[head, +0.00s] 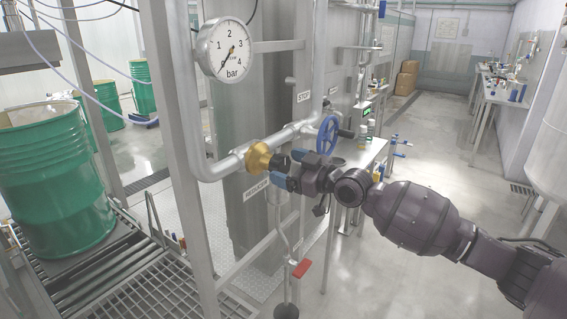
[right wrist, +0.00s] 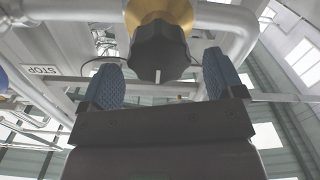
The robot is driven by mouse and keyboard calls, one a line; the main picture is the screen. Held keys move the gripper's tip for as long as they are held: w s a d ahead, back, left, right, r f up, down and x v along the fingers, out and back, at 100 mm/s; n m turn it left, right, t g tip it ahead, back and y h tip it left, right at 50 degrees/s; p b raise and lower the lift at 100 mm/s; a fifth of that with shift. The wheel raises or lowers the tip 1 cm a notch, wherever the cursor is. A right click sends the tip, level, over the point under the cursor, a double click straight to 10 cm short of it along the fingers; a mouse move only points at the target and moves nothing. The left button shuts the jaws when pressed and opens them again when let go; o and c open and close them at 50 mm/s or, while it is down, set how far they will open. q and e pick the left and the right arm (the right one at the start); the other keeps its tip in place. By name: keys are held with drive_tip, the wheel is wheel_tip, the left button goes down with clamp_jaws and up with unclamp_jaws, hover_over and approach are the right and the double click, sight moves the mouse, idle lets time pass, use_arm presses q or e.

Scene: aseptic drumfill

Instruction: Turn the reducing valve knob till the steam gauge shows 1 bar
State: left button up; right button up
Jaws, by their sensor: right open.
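The steam gauge (head: 226,48) is a round white dial marked in bar at the upper left centre of the head view. Its dark needle points down-left, at about 0. The brass reducing valve (head: 258,159) sits on the steam pipe below the gauge, above a REDUCING label. Its black knob (right wrist: 160,45) fills the upper middle of the right wrist view, with a pale mark on its near edge. My right gripper (head: 288,168) is open, its blue fingers at either side of the knob's front. The right wrist view shows the gripper (right wrist: 162,82) with gaps to the knob. My left gripper is out of view.
A blue handwheel (head: 327,135) stands close right of the knob, near a STOP label (head: 304,96). A steel post (head: 178,150) stands left of the valve. A red-handled lever (head: 301,268) hangs below. A green drum (head: 52,180) stands on rollers at left. The floor at right is open.

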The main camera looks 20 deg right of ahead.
drive_tip(key=shift+w+a, duration=0.5)
drive_tip(key=shift+w, duration=0.15)
drive_tip(key=c, duration=0.9)
drive_tip(key=shift+m, duration=0.3)
